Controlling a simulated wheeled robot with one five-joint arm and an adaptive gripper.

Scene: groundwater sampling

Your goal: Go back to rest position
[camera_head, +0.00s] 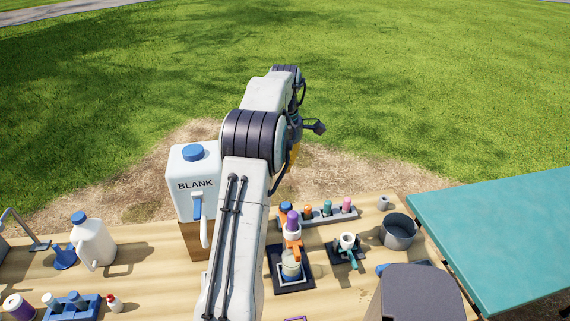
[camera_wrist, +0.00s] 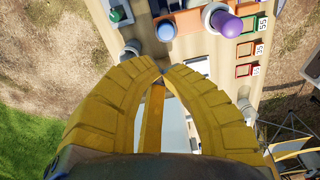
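My gripper (camera_wrist: 163,73) has two yellow ribbed fingers whose tips meet in the wrist view, with nothing visible between the tips. In the head view my arm reaches up and forward over the table (camera_head: 140,285). It hides most of the gripper there; only a bit of yellow (camera_head: 294,156) shows beside the arm. The gripper is above the table and appears clear of the things on it. A purple-topped piece (camera_head: 292,220) stands in an orange holder over a clear bottle (camera_head: 291,265). The purple piece also shows at the top of the wrist view (camera_wrist: 226,24).
A white BLANK container (camera_head: 196,180) stands on a wooden block left of my arm. A white jug (camera_head: 93,242) and blue rack (camera_head: 72,308) are further left. A rack of coloured caps (camera_head: 318,215), a grey pot (camera_head: 398,232) and a teal table (camera_head: 500,240) are right.

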